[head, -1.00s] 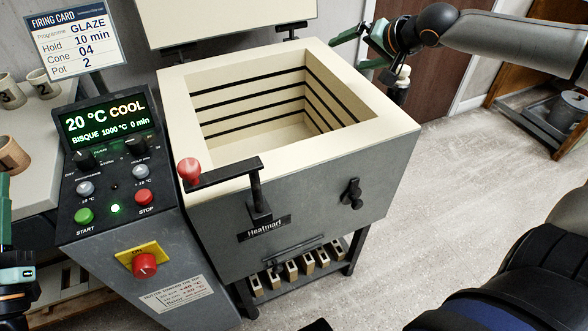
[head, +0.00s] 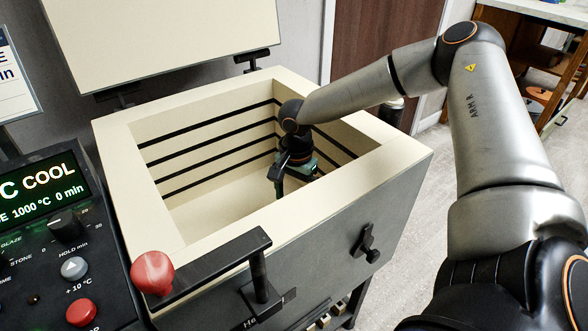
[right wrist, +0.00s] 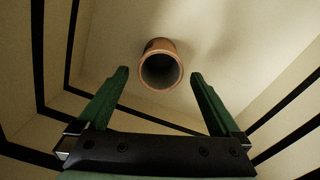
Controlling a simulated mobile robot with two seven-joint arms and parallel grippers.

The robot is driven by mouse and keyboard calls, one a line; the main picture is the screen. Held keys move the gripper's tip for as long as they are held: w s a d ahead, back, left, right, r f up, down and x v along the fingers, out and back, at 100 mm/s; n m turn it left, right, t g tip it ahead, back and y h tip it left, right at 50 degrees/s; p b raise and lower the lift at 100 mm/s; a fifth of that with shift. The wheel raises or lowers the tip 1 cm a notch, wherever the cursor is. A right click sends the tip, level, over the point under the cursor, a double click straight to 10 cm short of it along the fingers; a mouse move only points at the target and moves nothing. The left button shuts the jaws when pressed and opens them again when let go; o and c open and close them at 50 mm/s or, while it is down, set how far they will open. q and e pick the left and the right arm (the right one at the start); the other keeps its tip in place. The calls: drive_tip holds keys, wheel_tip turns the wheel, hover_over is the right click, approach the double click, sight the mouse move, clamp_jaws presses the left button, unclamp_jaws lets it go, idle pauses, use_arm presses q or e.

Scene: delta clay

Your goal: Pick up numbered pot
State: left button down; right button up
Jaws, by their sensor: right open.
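A terracotta-brown cylindrical pot (right wrist: 160,46) shows in the right wrist view, its dark open mouth facing the camera, against the pale chamber surface. No number on it can be read. In the head view the pot is hidden. My right gripper (head: 290,180) reaches down inside the open kiln (head: 408,155). In the right wrist view its green fingers (right wrist: 159,73) are spread apart, with the pot centred just beyond or between their tips; I cannot tell which. The fingers show gaps to the pot on both sides. My left gripper is out of view.
The kiln's thick rim and walls surround my right gripper. The raised lid (head: 160,35) stands behind. A handle bar with a red knob (head: 152,272) is at the kiln's front. The control panel (head: 45,215) reads COOL. Open floor (head: 425,205) lies right of the kiln.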

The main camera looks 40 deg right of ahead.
use_arm(q)
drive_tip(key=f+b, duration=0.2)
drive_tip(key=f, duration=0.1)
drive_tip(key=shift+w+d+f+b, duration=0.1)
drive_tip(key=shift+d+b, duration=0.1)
drive_tip(key=shift+b, duration=0.1)
use_arm(e)
drive_tip(key=f, duration=0.6)
drive_tip(key=shift+s+a+f, duration=0.1)
drive_tip(key=shift+a+f, duration=0.05)
drive_tip(key=shift+a, duration=0.1)
drive_tip(key=shift+c, duration=0.2)
drive_tip(key=c, duration=1.5)
drive_tip(key=shift+o, duration=0.2)
